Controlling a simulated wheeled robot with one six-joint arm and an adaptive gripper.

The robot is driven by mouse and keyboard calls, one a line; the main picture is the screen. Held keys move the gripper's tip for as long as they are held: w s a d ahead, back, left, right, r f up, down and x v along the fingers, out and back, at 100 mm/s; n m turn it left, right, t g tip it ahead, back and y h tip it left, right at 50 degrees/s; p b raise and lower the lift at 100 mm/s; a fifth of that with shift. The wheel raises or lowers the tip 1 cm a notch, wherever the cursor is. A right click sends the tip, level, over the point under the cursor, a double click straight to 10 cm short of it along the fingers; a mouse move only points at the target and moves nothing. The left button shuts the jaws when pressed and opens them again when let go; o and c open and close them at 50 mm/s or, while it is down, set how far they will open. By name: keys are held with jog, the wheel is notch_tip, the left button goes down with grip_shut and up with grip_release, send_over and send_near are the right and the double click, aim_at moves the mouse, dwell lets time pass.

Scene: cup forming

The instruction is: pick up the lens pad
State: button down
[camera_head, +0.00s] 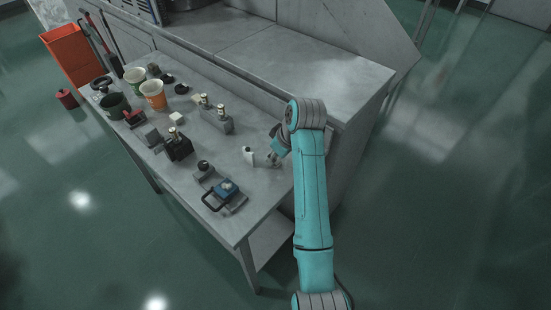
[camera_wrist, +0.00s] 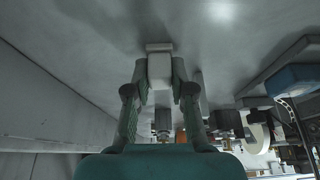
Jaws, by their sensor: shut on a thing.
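In the wrist view a small pale block (camera_wrist: 159,70), which I take to be the lens pad, sits between the two fingers of my gripper (camera_wrist: 160,82). The fingers touch it on both sides and are shut on it. A wider grey end of it shows at the top, close to the table surface; I cannot tell whether it touches.
A white upright piece (camera_head: 249,155) stands just left of my gripper. Metal blocks, cups (camera_head: 154,95) and tools crowd the left. A grey raised cabinet (camera_head: 300,65) bounds the back.

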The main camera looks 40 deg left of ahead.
notch_tip(320, 180, up, 10)
dwell(0.6)
